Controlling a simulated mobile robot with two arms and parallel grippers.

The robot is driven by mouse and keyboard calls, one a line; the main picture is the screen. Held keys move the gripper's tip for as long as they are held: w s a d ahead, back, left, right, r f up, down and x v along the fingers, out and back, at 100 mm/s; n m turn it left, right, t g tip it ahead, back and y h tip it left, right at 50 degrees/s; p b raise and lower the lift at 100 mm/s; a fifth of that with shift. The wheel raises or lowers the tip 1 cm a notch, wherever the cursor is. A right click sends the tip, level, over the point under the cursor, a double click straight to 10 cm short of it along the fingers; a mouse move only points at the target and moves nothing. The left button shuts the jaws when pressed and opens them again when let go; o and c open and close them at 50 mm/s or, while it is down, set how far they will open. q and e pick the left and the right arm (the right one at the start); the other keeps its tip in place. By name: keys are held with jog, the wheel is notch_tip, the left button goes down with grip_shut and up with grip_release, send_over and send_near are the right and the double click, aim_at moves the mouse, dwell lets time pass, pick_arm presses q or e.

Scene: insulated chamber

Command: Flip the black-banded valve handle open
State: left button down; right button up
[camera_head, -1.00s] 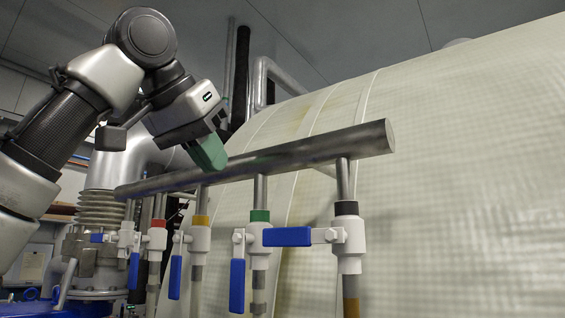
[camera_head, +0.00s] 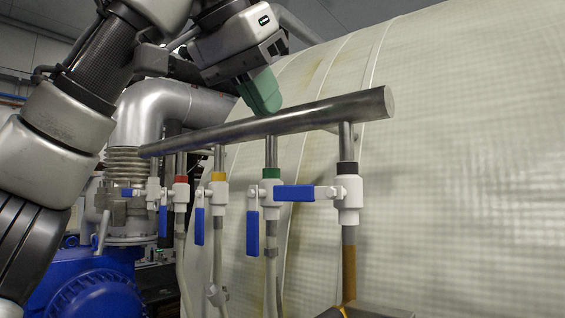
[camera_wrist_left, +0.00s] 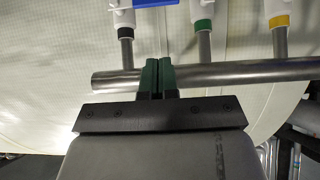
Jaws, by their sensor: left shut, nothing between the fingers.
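The black-banded valve (camera_head: 348,190) is the rightmost on the row in the head view. My left gripper (camera_head: 264,100) has green fingers and is shut and empty. It is above the metal manifold pipe (camera_head: 300,112), up and left of the black-banded valve. In the left wrist view the shut fingers (camera_wrist_left: 157,68) overlap the manifold pipe, and the black-banded valve (camera_wrist_left: 123,17) is at the top left with part of its blue handle (camera_wrist_left: 155,3). My right gripper is not in view.
The green-banded (camera_head: 271,190) and yellow-banded (camera_head: 218,190) valves have blue handles hanging down. A red-banded valve (camera_head: 181,192) is further left. A large pale insulated tank (camera_head: 460,150) stands behind the row. Blue machinery (camera_head: 95,285) is at lower left. Space right of the valves looks clear.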

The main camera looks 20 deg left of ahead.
aim_at(305, 193)
pick_arm(q)
jog(key=w+f+p, duration=0.1)
jog(key=w+f, duration=0.3)
jog(key=f, duration=0.4)
jog(key=shift+w+d, duration=0.2)
jog(key=shift+d, duration=0.1)
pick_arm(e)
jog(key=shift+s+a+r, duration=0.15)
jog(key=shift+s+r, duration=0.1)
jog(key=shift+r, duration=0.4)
